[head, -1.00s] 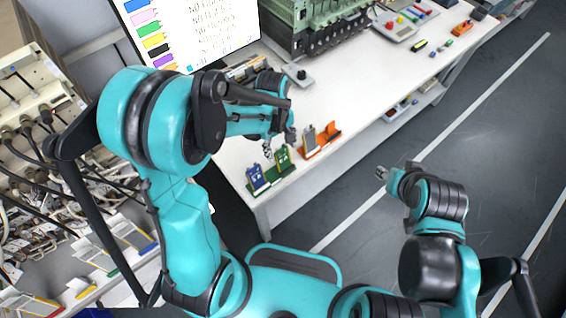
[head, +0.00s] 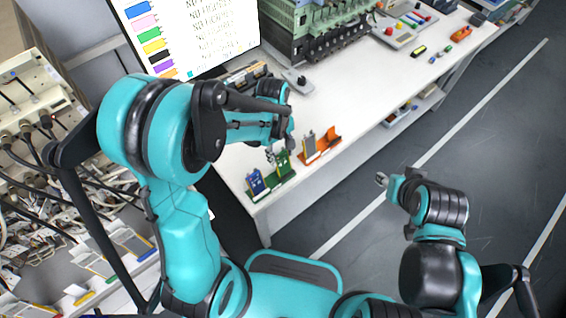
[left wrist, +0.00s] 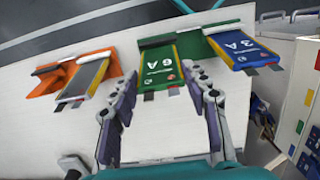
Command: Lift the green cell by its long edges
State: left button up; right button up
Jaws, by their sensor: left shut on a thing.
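The green cell (head: 283,162) stands at the green holder (head: 269,186) near the table's front edge. In the left wrist view the green cell (left wrist: 161,68) shows a white "6 A" label and two metal tabs. My left gripper (head: 281,152) is shut on it, with fingers at both long edges; its pads also show in the left wrist view (left wrist: 161,98). I cannot tell whether the cell's lower end is clear of the holder. My right gripper (head: 382,179) hangs over the floor; its fingers are too small to read.
A blue cell (head: 257,182) stands beside the green one in the same holder. A grey cell (head: 309,142) stands in an orange holder (head: 326,146) on the other side. A monitor (head: 210,35) and green machine (head: 315,28) stand farther back.

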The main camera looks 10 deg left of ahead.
pick_arm(q)
notch_tip(320, 180, up, 6)
jog(key=w+a+p, duration=0.1)
jog(key=p, duration=0.3)
jog(key=shift+a, duration=0.15)
dwell(0.5)
